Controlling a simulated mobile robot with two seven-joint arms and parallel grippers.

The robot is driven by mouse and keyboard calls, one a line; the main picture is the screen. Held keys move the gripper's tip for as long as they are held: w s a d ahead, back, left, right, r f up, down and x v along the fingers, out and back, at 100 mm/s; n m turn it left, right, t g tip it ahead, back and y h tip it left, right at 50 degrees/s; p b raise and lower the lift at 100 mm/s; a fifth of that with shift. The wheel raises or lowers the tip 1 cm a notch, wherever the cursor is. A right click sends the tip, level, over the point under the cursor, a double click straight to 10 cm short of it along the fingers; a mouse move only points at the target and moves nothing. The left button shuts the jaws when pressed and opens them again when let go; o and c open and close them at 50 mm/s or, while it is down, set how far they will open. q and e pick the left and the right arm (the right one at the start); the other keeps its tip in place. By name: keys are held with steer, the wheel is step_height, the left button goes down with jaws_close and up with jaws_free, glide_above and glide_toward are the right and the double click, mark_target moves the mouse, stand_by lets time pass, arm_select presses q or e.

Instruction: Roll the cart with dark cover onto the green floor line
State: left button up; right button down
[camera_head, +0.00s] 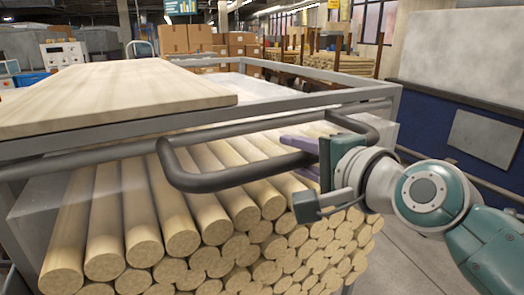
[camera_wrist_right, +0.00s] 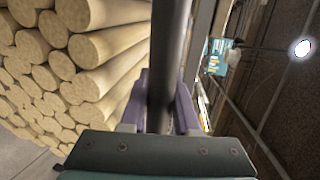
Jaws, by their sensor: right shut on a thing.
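My right gripper (camera_head: 303,152) is shut on the right part of this handle. In the right wrist view the handle (camera_wrist_right: 170,45) runs between the purple fingers of the gripper (camera_wrist_right: 164,100). No dark cover can be made out on this cart, and no green floor line shows. My left gripper is out of view.
A pale wooden board (camera_head: 120,92) lies over the cart's top at left. Stacked cardboard boxes (camera_head: 187,38) stand behind. A dark blue wall panel (camera_head: 440,120) is at right. Some bare grey floor (camera_head: 405,262) shows at lower right, beneath my right arm.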

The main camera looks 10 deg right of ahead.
steer(key=c, duration=0.7)
jaws_free()
steer(key=shift+o, duration=0.2)
steer(key=p+v, duration=0.1)
steer(key=v, duration=0.9)
steer(key=shift+a+p, duration=0.1)
steer(key=shift+p, duration=0.2)
